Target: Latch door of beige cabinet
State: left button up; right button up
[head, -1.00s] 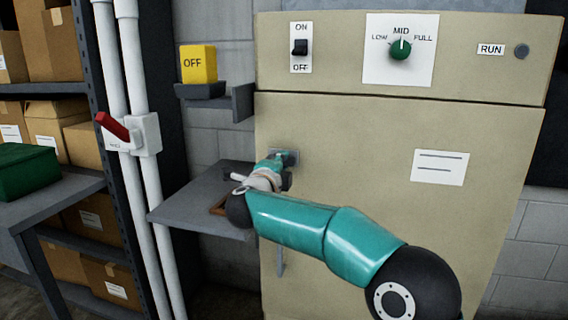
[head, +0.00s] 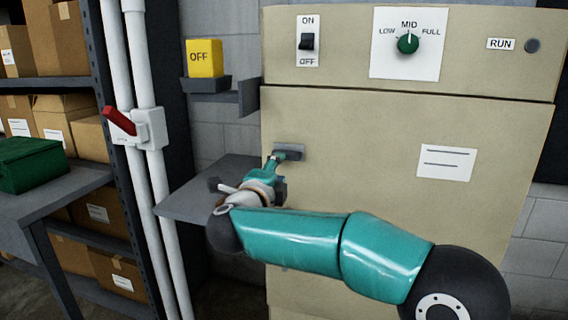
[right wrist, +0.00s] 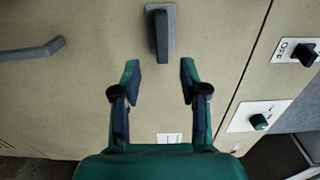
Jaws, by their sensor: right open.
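The beige cabinet's door (head: 370,190) looks flush with its front. Its grey latch (head: 289,152) sits near the door's upper left edge, its lever lying roughly level. In the right wrist view the latch (right wrist: 161,32) shows as a dark lever on a lighter grey plate, beyond the fingertips. My right gripper (head: 271,170) is just below and left of the latch. In the right wrist view this gripper (right wrist: 160,75) is open and empty, its fingers apart and the latch centred ahead between them. My left gripper is not in view.
A grey bar handle (right wrist: 32,50) is on the door. A grey shelf (head: 190,205) juts out left of the cabinet. A yellow OFF block (head: 204,58), a red-levered box (head: 140,128) on white pipes and a green case (head: 33,165) stand further left.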

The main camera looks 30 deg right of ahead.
jog(key=v, duration=0.4)
dwell(0.4)
